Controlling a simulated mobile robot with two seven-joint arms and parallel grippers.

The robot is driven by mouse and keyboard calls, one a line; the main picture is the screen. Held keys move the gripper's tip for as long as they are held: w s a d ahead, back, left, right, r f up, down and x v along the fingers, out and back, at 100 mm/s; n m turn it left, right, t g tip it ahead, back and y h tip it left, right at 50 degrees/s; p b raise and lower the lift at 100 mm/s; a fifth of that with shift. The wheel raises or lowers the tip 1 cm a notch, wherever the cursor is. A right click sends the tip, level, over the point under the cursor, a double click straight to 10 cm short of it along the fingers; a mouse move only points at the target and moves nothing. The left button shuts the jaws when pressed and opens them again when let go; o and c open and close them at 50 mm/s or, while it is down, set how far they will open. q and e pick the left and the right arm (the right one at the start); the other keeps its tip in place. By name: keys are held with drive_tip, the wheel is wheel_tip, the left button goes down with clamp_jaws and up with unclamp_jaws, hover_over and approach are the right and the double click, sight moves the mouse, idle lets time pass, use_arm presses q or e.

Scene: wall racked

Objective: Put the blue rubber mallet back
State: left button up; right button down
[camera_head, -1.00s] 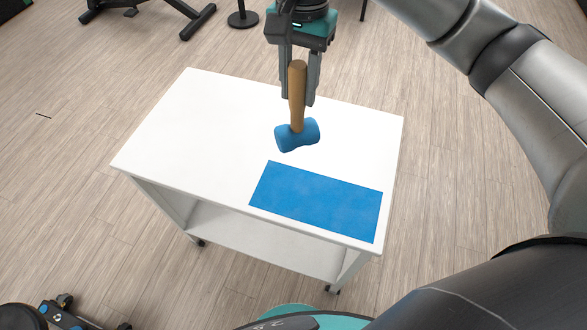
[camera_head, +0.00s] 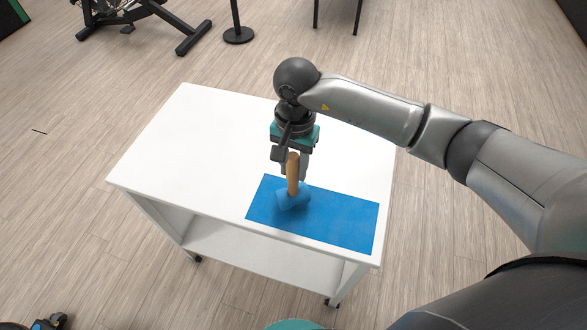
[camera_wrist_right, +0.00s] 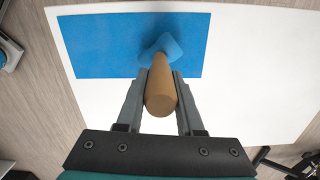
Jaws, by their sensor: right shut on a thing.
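The blue rubber mallet (camera_head: 293,196) has a wooden handle and a blue head. It is upright with its head down over the left part of the blue mat (camera_head: 345,222) on the white cart. My right gripper (camera_head: 292,172) is shut on its handle from above. In the right wrist view the handle (camera_wrist_right: 161,92) is between the fingers, and the blue head (camera_wrist_right: 162,47) shows over the mat (camera_wrist_right: 100,45). I cannot tell whether the head touches the mat. My left gripper is not in view.
The white cart top (camera_head: 190,150) is bare apart from the mat. The cart has a lower shelf (camera_head: 260,252). Black gym equipment (camera_head: 140,18) and a post on a round base (camera_head: 238,34) stand on the wooden floor behind.

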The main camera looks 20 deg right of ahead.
drive_tip(key=shift+f, duration=0.65)
drive_tip(key=shift+f, duration=0.1)
drive_tip(key=c, duration=0.5)
unclamp_jaws()
drive_tip(key=shift+c, duration=0.2)
drive_tip(key=shift+r, duration=0.4)
drive_tip(key=r, duration=1.1)
drive_tip(key=shift+w+d+r, duration=0.2)
drive_tip(key=shift+r, duration=0.05)
